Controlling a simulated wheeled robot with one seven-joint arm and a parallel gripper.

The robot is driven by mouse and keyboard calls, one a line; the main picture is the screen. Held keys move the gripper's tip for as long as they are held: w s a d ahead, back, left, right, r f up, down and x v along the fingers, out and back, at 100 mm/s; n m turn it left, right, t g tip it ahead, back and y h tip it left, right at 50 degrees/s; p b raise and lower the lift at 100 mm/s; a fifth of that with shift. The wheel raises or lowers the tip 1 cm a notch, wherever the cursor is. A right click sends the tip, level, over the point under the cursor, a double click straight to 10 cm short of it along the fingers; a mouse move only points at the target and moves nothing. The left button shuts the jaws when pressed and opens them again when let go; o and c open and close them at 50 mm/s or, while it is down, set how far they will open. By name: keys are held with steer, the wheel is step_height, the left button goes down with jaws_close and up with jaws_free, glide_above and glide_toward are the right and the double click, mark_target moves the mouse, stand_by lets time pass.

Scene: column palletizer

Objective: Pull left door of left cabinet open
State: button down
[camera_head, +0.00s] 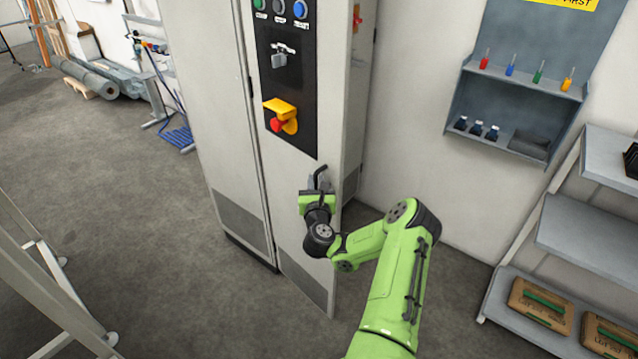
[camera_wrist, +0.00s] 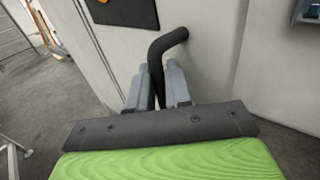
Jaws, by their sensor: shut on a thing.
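The left door (camera_head: 290,180) of the tall light-grey cabinet carries a black control panel and a vent low down. It appears swung out, nearly in line with the cabinet's side panel (camera_head: 205,110); the inside is hidden behind it. My gripper (camera_head: 317,182) is shut on the black door handle (camera_head: 322,172), low near the door's free right edge. In the wrist view, the bent handle (camera_wrist: 166,44) passes between the two grey fingers of my gripper (camera_wrist: 158,88).
A grey shelf rack (camera_head: 575,225) with boxes stands at the right. A blue-grey tool board (camera_head: 520,75) hangs on the back wall. A metal frame (camera_head: 45,265) stands at the left. Grey floor (camera_head: 150,220) is clear between that frame and the cabinet.

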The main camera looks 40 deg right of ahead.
steer(key=shift+w+a+r, duration=0.25)
steer(key=shift+r, duration=0.1)
steer(key=c, duration=1.3)
jaws_free()
steer(key=shift+c, duration=0.2)
steer(key=shift+o, duration=0.6)
steer(key=shift+w+f, duration=0.2)
steer(key=shift+s, duration=0.1)
steer(key=shift+s+f, duration=0.1)
steer(key=shift+s, duration=0.05)
steer(key=b+v, duration=1.1)
steer(key=b, duration=0.5)
steer(key=shift+s+a+b, duration=0.25)
steer(key=shift+s+b, duration=0.05)
steer(key=shift+b, duration=0.05)
